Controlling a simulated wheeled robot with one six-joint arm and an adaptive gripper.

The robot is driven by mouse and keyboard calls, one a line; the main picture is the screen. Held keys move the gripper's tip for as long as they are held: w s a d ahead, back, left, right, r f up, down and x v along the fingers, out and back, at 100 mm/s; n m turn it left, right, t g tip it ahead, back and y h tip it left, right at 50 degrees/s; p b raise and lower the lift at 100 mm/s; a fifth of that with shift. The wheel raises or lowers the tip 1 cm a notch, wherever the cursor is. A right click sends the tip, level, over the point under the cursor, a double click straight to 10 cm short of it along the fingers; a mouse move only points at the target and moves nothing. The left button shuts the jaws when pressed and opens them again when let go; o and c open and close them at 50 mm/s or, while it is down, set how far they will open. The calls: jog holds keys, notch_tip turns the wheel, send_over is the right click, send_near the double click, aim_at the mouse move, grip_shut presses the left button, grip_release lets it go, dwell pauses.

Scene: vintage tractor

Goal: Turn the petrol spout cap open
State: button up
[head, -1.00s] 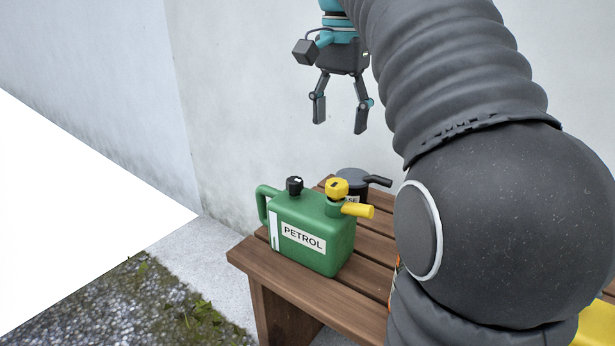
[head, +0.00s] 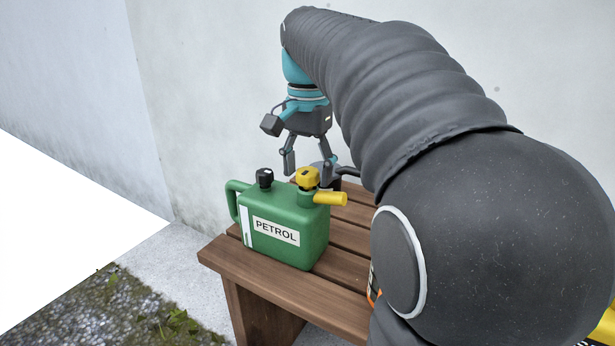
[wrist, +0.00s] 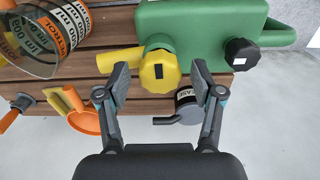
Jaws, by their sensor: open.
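The green petrol can (head: 287,240) stands upright on the wooden bench, its PETROL label facing the head camera. It also shows in the wrist view (wrist: 205,25). The yellow spout cap (head: 307,177) sits on the can's right end, with the yellow spout (head: 330,198) sticking out to the right below it. In the wrist view the cap (wrist: 159,71) lies just beyond and between my fingertips. A black cap (head: 264,177) sits on the can's left end.
A dark grease can (wrist: 186,104) stands behind the petrol can. In the wrist view a clear measuring jug (wrist: 45,35), an orange funnel (wrist: 84,122) and other tools lie at left. The bench (head: 265,286) stands against a pale wall. My arm hides the bench's right side.

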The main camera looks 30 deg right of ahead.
jog(key=shift+f, duration=0.4)
jog(key=c, duration=1.2)
jog(key=shift+o, duration=0.2)
